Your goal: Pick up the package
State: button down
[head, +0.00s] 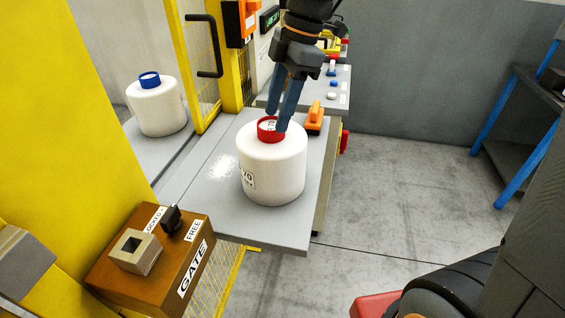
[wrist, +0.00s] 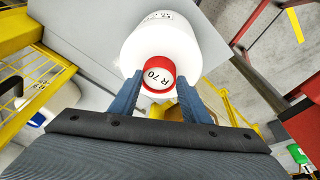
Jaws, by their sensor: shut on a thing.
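A white bobbin (head: 272,170) with a red core end on top stands upright on the grey table plate in the head view. I see no clear gap between the bobbin's base and the plate.
A second white bobbin (head: 158,108) with a blue core stands at the left behind the yellow-framed mesh gate. A brown GATE box (head: 150,255) with a black knob is at the front left. An orange device (head: 314,118) sits close behind the bobbin. Open floor lies to the right.

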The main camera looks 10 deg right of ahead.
jog(key=shift+s+f+g, duration=0.3)
jog(key=shift+s+f, duration=0.75)
jog(key=shift+f, duration=0.15)
jog(key=shift+w+a+r, duration=0.1)
jog(key=shift+a+r, duration=0.05)
jog(key=shift+r, duration=0.4)
notch_tip(320, 180, up, 9)
jog(key=b, duration=0.2)
jog(key=shift+w+r, duration=0.1)
jog(key=c, duration=2.5)
grip_release()
jog(key=o, duration=2)
